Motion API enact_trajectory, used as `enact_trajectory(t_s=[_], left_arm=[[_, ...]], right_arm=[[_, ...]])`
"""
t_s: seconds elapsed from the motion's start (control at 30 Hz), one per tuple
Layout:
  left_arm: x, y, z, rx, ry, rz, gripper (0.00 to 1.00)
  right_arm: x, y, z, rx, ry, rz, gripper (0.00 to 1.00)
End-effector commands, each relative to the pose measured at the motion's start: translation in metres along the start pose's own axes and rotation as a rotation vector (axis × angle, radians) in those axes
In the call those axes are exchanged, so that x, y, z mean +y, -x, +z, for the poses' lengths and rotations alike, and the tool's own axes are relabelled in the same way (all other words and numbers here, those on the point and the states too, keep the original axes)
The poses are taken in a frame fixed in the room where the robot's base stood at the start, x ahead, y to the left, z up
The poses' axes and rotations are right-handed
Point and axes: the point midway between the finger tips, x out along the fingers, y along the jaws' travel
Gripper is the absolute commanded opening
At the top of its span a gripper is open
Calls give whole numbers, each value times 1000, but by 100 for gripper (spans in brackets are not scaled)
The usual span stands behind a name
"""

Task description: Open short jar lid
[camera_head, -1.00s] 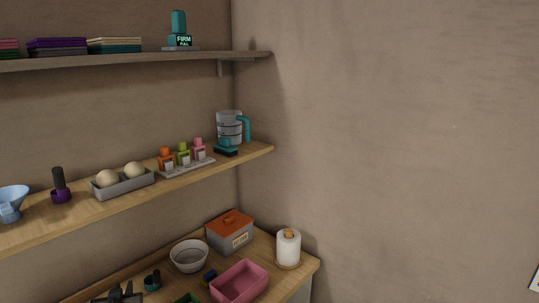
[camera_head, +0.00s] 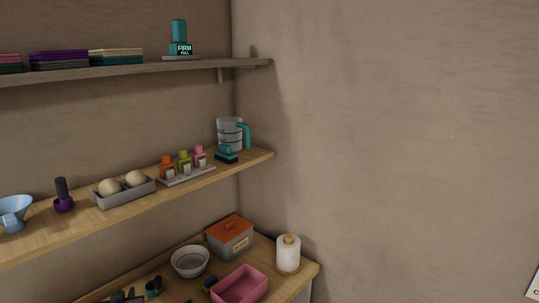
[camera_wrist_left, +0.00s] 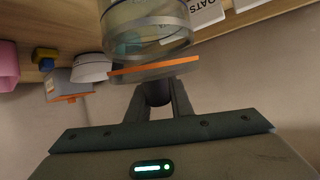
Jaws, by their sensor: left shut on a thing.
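In the left wrist view a clear glass jar (camera_wrist_left: 148,28) shows at the top, with a flat lid (camera_wrist_left: 155,69) edged in orange. A dark knob (camera_wrist_left: 157,93) stands out from the lid. My left gripper (camera_wrist_left: 158,100) is shut on this knob, one finger on each side. The lid is close to the jar's rim and looks slightly tilted; I cannot tell whether they touch. In the head view only part of my left gripper (camera_head: 122,296) shows at the bottom left edge, and the jar is out of frame. My right gripper is in neither view.
A container labelled OATS (camera_wrist_left: 205,10) is close beside the jar. On the counter stand a white bowl (camera_head: 190,262), a grey box with orange lid (camera_head: 230,238), a pink bin (camera_head: 240,287) and a paper roll (camera_head: 288,253). A loaded shelf (camera_head: 130,211) runs above.

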Motion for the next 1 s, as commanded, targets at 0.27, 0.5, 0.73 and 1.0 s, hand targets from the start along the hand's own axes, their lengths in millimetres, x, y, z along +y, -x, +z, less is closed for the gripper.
enact_trajectory(t_s=[0.27,0.5,0.73,1.0], left_arm=[[1,-2,-1,-101,-3,3,0],[1,-7,0,-212,-7,7,0],[1,-6,0,-220,-9,7,0],[0,-10,-3,-276,-8,5,0]], right_arm=[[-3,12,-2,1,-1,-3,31],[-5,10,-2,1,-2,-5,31],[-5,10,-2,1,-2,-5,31],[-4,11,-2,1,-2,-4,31]])
